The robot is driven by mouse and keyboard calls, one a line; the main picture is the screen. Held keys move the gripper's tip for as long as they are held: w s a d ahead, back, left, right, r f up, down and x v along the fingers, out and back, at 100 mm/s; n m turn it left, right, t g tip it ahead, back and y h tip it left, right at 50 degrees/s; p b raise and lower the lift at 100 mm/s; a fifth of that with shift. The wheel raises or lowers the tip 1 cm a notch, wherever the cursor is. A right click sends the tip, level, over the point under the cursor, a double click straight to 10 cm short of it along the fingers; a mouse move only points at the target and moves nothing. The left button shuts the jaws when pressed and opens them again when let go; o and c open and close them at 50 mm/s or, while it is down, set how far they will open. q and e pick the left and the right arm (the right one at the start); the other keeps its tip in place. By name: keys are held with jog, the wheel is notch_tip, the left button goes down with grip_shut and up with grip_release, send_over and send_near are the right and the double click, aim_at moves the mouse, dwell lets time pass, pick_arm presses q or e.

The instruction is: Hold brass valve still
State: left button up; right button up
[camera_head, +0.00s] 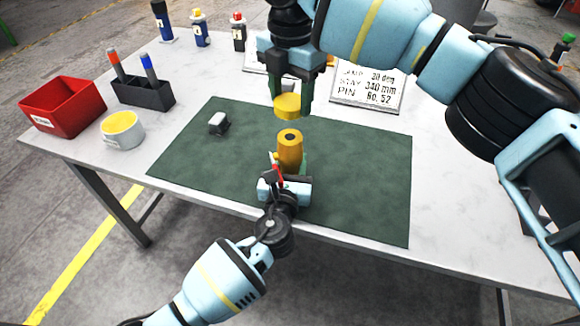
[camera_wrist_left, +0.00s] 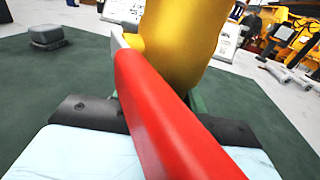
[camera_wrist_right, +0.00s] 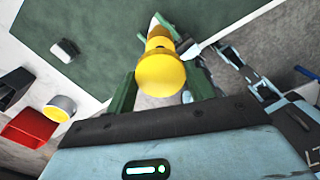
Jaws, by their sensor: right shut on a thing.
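The brass valve (camera_head: 290,148) stands upright on the green mat, with a dark hole in its top. Its red lever (camera_head: 276,172) points toward my left gripper (camera_head: 289,172). In the left wrist view the valve body (camera_wrist_left: 185,45) fills the upper middle, and the lever (camera_wrist_left: 165,115) crosses in front, hiding most of the fingers. Their green edges show beside the valve's lower part; whether they press on it is hidden. My right gripper (camera_head: 289,103) is shut on a yellow round cap (camera_head: 287,107), held above the valve with a gap; the cap also shows in the right wrist view (camera_wrist_right: 161,74).
A small grey block (camera_head: 218,123) lies on the green mat (camera_head: 350,190). A red bin (camera_head: 62,105), a yellow-topped white tub (camera_head: 122,130) and a dark marker holder (camera_head: 143,95) stand at left. Small bottles (camera_head: 201,30) and a printed sign (camera_head: 368,88) are behind. The mat's right side is clear.

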pick_arm(q)
grip_shut()
pick_arm(e)
send_over(290, 136)
jog(key=shift+f, duration=2.5)
jog(key=shift+f, duration=0.9)
jog(key=shift+f, duration=0.55)
